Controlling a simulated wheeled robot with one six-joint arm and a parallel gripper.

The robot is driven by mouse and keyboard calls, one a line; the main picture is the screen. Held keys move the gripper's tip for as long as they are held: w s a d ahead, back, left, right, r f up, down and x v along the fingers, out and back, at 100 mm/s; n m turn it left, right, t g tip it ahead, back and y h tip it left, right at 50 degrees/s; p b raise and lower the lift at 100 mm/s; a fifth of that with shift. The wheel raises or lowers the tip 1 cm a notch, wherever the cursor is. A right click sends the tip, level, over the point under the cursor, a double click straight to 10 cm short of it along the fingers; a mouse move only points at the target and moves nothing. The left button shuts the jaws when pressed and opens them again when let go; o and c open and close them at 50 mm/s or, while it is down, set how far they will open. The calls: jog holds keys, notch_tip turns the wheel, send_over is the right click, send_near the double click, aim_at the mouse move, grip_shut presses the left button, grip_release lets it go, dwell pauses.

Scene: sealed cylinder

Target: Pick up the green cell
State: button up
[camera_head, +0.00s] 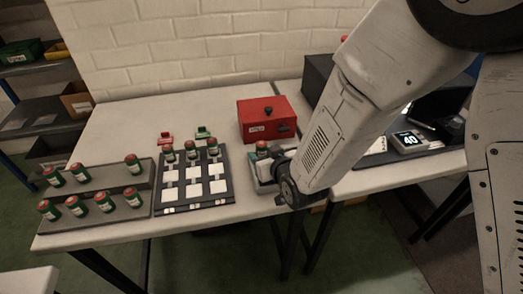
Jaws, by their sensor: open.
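Several green cells with red-brown caps stand upright and look alike. Some stand in a grey two-step rack (115,228) at the left, such as one at its front (107,203). Others stand along the back row of a black tray with white squares (225,192), such as one at that row's right end (213,148). Another cell (262,150) shows its top in a small grey holder right of the tray. My gripper (268,170) is beside that holder, at the end of my arm. Its fingers are small and partly hidden, and I see nothing clearly held in them.
A red box (267,119) with a black knob stands behind the holder. Small red (166,138) and green (203,133) items lie behind the tray. A display reading 40 (408,141) is at the right. The table's back left is clear.

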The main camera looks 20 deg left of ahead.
aim_at(264, 151)
jog(key=x, duration=0.3)
jog(key=shift+w+a+f, duration=0.1)
jog(key=shift+w+f, duration=0.15)
jog(key=shift+w, duration=0.1)
jog(key=c, duration=1.2)
jog(key=shift+r, duration=0.2)
